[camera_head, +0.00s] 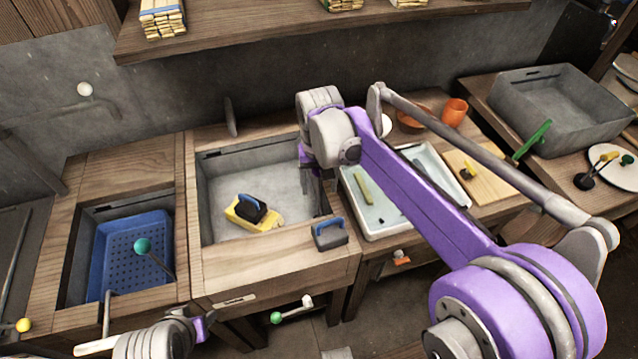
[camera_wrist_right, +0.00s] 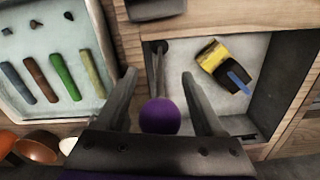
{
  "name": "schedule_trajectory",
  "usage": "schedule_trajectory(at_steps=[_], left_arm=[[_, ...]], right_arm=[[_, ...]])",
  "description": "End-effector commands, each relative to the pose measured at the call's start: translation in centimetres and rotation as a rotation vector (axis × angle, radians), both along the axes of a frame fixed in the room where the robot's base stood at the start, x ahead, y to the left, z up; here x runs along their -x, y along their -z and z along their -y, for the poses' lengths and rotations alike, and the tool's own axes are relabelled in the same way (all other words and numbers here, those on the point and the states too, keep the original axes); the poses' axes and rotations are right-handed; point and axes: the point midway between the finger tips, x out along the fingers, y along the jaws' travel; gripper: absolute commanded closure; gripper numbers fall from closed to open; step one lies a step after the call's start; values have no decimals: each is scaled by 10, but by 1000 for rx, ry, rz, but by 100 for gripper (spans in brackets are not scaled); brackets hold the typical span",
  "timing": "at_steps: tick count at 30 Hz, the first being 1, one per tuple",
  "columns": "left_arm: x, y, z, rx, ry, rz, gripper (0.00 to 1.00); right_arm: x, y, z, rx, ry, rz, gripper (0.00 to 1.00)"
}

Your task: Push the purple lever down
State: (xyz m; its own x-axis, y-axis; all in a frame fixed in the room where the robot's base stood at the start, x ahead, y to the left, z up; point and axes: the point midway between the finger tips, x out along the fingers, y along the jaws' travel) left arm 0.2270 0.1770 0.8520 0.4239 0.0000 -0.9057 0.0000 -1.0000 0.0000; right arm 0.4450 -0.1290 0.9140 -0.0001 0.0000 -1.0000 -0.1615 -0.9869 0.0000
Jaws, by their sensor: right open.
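The purple lever shows in the right wrist view as a round purple knob (camera_wrist_right: 160,116) on a thin grey rod, which runs to the wall of the grey basin (camera_wrist_right: 175,85). My right gripper (camera_wrist_right: 160,88) is open, with one finger on each side of the lever. I cannot tell whether either finger touches it. In the head view my right gripper (camera_head: 318,185) hangs at the right side of the basin (camera_head: 215,195), and it and the arm hide the lever. Part of my left arm shows at the bottom left; its fingertips are not clear.
A yellow and black block (camera_head: 256,212) lies in the basin and a grey block with a blue handle (camera_head: 330,234) on its front edge. A blue perforated tray (camera_head: 125,245) sits left. A white tray (camera_head: 440,165) with coloured sticks stands right. A shelf (camera_head: 250,32) hangs above.

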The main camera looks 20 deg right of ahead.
Motion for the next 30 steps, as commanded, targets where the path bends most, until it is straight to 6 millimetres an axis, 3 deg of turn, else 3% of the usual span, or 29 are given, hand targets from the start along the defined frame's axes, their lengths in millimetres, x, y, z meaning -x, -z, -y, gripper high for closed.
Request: schedule_trajectory(at_steps=[7, 19, 30], left_arm=[[0, 0, 0, 0, 0, 0, 50], [0, 0, 0, 0, 0, 0, 50], [0, 0, 0, 0, 0, 0, 50]], right_arm=[[0, 1, 0, 0, 0, 0, 30], [0, 0, 0, 0, 0, 0, 100], [0, 0, 0, 0, 0, 0, 100]])
